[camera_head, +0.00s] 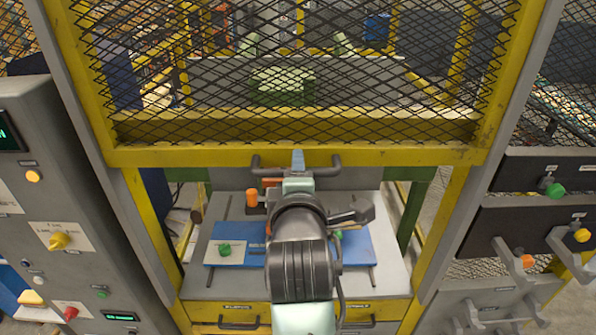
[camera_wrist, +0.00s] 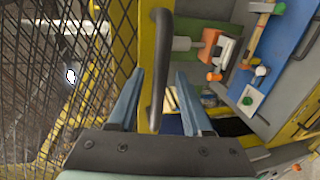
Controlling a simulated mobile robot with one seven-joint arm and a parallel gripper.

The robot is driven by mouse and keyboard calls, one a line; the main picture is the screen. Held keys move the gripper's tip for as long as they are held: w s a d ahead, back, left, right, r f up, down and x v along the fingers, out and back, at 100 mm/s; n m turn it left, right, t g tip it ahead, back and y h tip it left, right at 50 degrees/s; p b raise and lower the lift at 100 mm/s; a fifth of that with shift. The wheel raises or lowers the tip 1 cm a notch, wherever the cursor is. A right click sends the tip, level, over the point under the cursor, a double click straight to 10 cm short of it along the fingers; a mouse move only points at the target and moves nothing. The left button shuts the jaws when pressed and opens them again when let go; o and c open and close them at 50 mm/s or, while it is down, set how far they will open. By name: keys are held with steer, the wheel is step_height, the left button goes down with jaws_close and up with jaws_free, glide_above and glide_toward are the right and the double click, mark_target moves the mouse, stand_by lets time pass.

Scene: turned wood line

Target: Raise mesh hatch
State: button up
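The mesh hatch has a yellow frame with black wire mesh; its bottom rail (camera_head: 400,155) runs across the head view, with open space beneath it. A dark bar handle (camera_head: 257,168) is fixed along this rail, its middle hidden behind my gripper (camera_head: 298,160). In the wrist view the handle (camera_wrist: 160,60) runs between the two blue-grey fingers of my gripper (camera_wrist: 160,74). The fingers are apart, one on each side of the bar, with visible gaps. My gripper is open and holds nothing.
Below the hatch, a grey worktop (camera_head: 205,278) carries a blue plate (camera_head: 358,247) and an orange-topped fixture (camera_head: 252,198). A grey control panel (camera_head: 55,200) stands at left. Dark units with levers and knobs (camera_head: 556,190) stand at right. Yellow posts (camera_head: 150,230) flank the opening.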

steer(key=shift+s, duration=0.1)
steer(key=b+v, duration=0.4)
steer(key=v, duration=0.8)
steer(key=shift+s+b, duration=0.4)
steer(key=s+r+m+t+b, duration=0.2)
steer(key=s+r+m+t, duration=0.2)
steer(key=r+m, duration=0.5)
steer(key=s+r+m+t+b, duration=0.3)
steer(key=r+m+t, duration=0.4)
steer(key=r, duration=0.5)
steer(key=shift+s+a+r+m+t, duration=0.15)
steer(key=shift+s+r+m+t, duration=0.2)
steer(key=shift+s+m, duration=0.45)
steer(key=shift+w+f, duration=0.15)
steer(key=shift+w, duration=0.1)
